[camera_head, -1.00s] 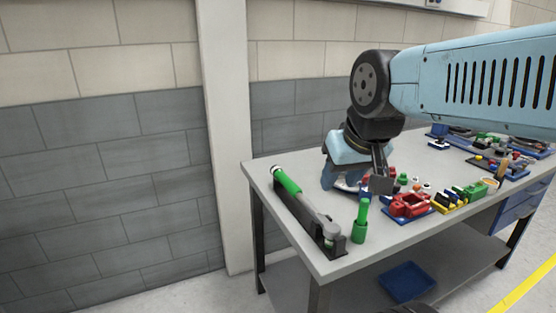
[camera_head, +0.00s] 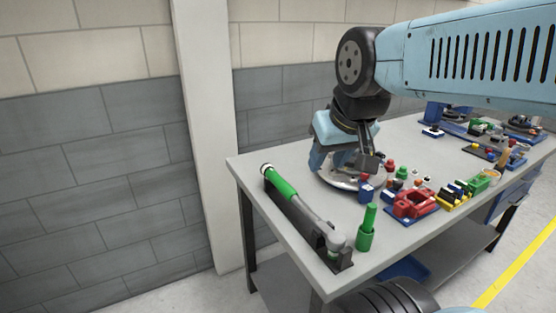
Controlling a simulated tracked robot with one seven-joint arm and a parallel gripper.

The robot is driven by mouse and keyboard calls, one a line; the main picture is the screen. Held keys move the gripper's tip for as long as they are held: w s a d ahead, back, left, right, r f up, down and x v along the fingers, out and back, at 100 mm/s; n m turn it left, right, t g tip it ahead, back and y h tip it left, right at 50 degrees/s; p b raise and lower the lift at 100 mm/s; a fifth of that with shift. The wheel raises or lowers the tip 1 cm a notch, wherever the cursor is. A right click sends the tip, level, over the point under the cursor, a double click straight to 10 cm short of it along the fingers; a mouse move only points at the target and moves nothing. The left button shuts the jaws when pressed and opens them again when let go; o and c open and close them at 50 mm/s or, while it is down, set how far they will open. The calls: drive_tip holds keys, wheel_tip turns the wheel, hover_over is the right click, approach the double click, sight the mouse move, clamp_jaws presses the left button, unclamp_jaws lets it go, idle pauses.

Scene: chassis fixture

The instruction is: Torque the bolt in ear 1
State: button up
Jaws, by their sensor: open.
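A torque wrench (camera_head: 285,188) with a green grip and grey head lies in a dark cradle at the table's left edge. A round grey plate (camera_head: 335,181), partly hidden by my wrist, lies on the table behind it; I take it for the fixture. My gripper (camera_head: 342,171) points down over this plate and is open, apart from the wrench. I cannot tell whether it touches anything there. Ear 1 and its bolt cannot be made out.
A green upright tool in a holder (camera_head: 366,238) stands right of the wrench head. Red, yellow and green trays of parts (camera_head: 413,205) fill the middle of the grey table (camera_head: 385,258). A blue bin (camera_head: 407,268) is below. A wall and pillar (camera_head: 205,140) stand at the left.

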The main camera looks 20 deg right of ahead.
drive_tip(key=shift+o, duration=0.2)
drive_tip(key=shift+o, duration=0.9)
drive_tip(key=shift+w, duration=0.1)
drive_tip(key=shift+o, duration=0.3)
drive_tip(key=shift+w, duration=0.25)
drive_tip(key=n+g, duration=0.2)
drive_tip(key=g, duration=0.3)
hover_over(288, 186)
drive_tip(key=f, duration=1.3)
drive_tip(key=shift+s, duration=0.3)
drive_tip(key=shift+w+f+g, duration=0.3)
drive_tip(key=shift+w+f, duration=0.05)
drive_tip(key=shift+f, duration=5.05)
